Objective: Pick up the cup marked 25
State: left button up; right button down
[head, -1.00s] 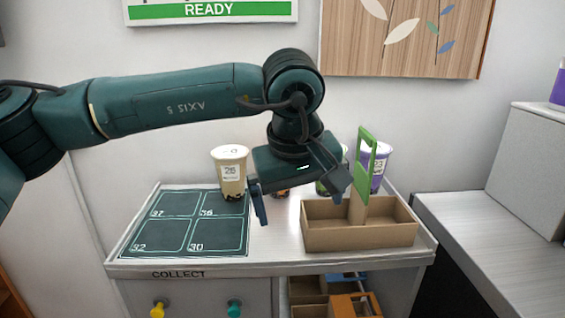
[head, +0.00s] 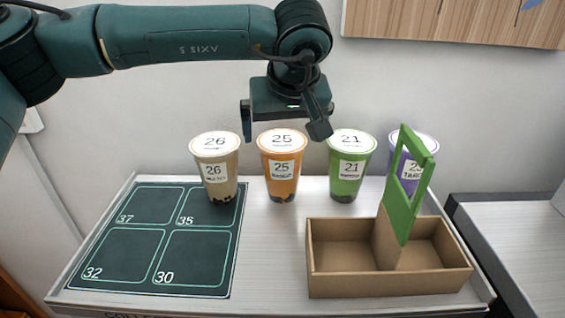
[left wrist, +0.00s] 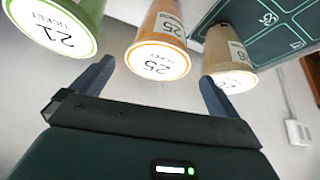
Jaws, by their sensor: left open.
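The cup marked 25 (head: 282,170) is orange with a white lid and stands upright in the back row on the counter. It also shows in the left wrist view (left wrist: 160,45), between the two fingers in the picture. My left gripper (head: 286,132) is open and empty, above the lid of cup 25, apart from it as far as I can tell. In the left wrist view its fingertips (left wrist: 157,80) lie to either side of the orange cup's lid. My right gripper is not in view.
A tan cup marked 26 (head: 215,170) stands left of it, a green cup marked 21 (head: 348,170) right. A purple cup (head: 408,180) stands behind the carrier's green handle (head: 409,185). The cardboard carrier (head: 350,285) is front right.

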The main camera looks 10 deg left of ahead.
aim_at(282, 141)
pick_arm(q)
jog(key=p+x, duration=0.1)
jog(key=x, duration=0.6)
jog(key=shift+w+f, duration=0.2)
jog(key=shift+w, duration=0.05)
jog(key=shift+d, duration=0.1)
jog(key=shift+c, duration=0.2)
